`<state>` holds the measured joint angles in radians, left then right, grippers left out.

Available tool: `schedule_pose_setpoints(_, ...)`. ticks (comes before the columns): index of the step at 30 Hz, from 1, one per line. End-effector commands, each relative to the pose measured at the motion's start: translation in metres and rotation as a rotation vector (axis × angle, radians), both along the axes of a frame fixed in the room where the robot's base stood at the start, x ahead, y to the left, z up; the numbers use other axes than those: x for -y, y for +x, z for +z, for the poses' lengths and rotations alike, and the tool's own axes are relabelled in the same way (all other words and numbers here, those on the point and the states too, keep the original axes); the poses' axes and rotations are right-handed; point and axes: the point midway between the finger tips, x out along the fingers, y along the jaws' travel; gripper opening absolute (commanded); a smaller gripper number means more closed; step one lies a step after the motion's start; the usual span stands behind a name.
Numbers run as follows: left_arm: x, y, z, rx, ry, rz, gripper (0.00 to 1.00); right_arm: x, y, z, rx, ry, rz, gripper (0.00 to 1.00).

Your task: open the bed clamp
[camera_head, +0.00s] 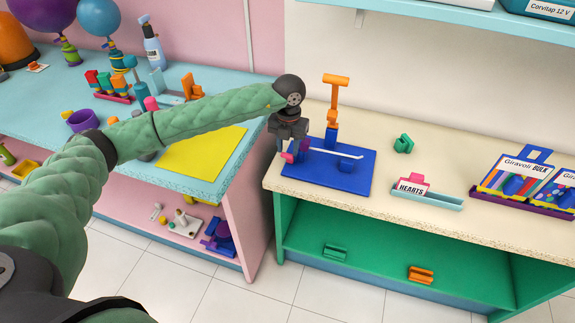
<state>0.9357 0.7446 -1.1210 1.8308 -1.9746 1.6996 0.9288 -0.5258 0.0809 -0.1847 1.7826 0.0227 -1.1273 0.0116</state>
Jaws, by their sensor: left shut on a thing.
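A device with a flat blue bed (345,178) sits on the cream counter at the left end. A thin white bar (335,153) lies across the bed, and an upright orange lever (334,102) with a crosspiece rises behind it. The fingers hide much of this part, so I cannot tell how far the clamp is open. My right gripper is out of view.
A teal tray with a HEARTS card (411,187), a green clip (403,143) and Giravoli packs (516,175) stand to the right. A teal table (60,90) at left holds balloons, a spray bottle (153,45) and a yellow sheet (203,153). The counter's front strip is clear.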

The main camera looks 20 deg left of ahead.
Motion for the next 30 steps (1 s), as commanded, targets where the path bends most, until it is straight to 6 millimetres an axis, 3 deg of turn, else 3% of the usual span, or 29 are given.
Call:
schedule_pose_setpoints(24,0.000,0.017,0.009,0.003,-0.001,0.001,0.16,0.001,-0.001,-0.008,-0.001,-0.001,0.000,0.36)
schedule_pose_setpoints(25,0.000,0.018,0.009,0.002,0.000,0.001,0.36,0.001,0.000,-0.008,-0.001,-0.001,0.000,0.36)
schedule_pose_setpoints(27,0.000,0.017,0.009,0.002,0.000,0.001,0.50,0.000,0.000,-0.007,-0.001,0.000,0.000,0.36)
schedule_pose_setpoints(28,0.000,0.017,0.009,0.002,0.000,0.001,0.56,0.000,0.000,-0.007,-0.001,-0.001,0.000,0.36)
schedule_pose_setpoints(30,0.000,0.017,0.009,0.001,0.000,0.000,0.56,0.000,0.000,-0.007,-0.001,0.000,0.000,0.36)
